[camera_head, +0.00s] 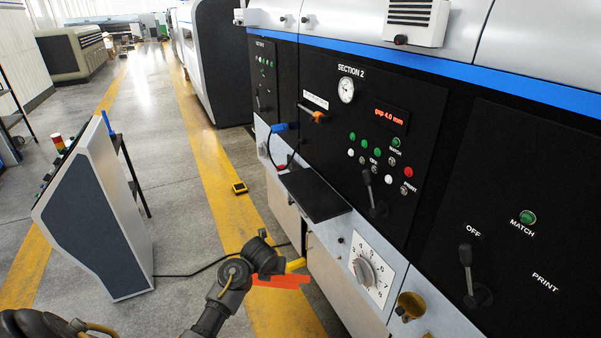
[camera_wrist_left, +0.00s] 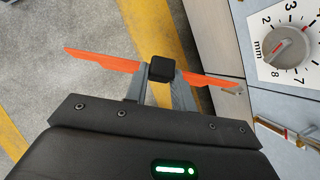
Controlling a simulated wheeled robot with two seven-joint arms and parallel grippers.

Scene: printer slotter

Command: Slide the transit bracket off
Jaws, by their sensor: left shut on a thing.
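The transit bracket appears to be the flat orange piece in the left wrist view (camera_wrist_left: 100,59), with a black block (camera_wrist_left: 162,68) at its middle. My left gripper (camera_wrist_left: 161,82) is shut on the block, a grey finger on each side. The bracket's right end reaches the machine's side panel; I cannot tell whether it touches. In the head view the orange piece (camera_head: 283,281) shows low beside the machine, just below my left wrist. The left fingertips are hidden there. My right gripper is not in view.
The machine (camera_head: 330,200) fills the right, with a black shelf (camera_head: 314,194), a numbered dial (camera_head: 365,271) and levers. A grey console (camera_head: 95,215) stands at left. A cable (camera_head: 190,274) crosses the floor. A yellow-black box (camera_head: 239,188) lies on the floor's yellow stripe.

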